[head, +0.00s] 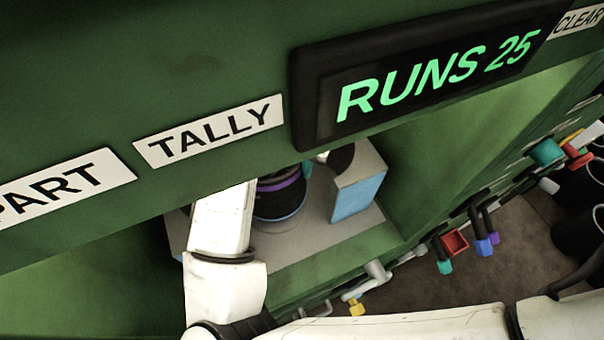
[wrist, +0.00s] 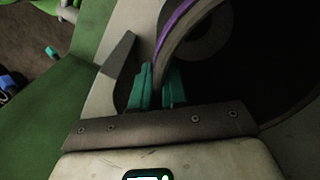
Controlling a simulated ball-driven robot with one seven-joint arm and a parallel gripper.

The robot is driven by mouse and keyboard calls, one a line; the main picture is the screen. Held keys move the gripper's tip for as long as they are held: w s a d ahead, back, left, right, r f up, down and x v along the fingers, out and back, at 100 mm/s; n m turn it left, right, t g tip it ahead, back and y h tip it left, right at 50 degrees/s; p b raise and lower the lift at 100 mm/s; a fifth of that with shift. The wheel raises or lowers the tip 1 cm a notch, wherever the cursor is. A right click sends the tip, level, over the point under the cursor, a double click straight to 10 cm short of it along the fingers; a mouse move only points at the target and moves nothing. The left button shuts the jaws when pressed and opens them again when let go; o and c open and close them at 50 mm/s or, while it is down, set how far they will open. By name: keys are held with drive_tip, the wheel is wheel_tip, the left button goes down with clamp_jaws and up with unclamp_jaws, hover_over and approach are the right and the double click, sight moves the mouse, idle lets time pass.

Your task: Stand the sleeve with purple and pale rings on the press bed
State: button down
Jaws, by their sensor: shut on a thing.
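The dark sleeve (head: 280,203) is inside the green press opening, over the grey press bed (head: 297,243). A purple ring and a paler bluish band lower down show on it in the head view. Its upper part is hidden by the press front and my arm. In the wrist view the sleeve (wrist: 187,27) is large and close, with a purple edge along its curved rim. My gripper (wrist: 158,88) has teal fingers shut on the sleeve's wall. I cannot tell whether the sleeve's base touches the bed.
A grey block with a blue face (head: 357,196) stands on the bed right of the sleeve. The press front carries a RUNS 25 display (head: 430,75) and overhangs the opening. Coloured handles (head: 484,243) stick out along the right side.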

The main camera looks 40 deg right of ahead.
drive_tip(key=shift+f+p, duration=0.3)
drive_tip(key=shift+f, duration=2.3)
drive_tip(key=shift+f, duration=0.2)
drive_tip(key=c, duration=1.1)
unclamp_jaws()
drive_tip(key=shift+c, duration=0.2)
drive_tip(key=shift+r, duration=0.1)
drive_tip(key=shift+r, duration=3.85)
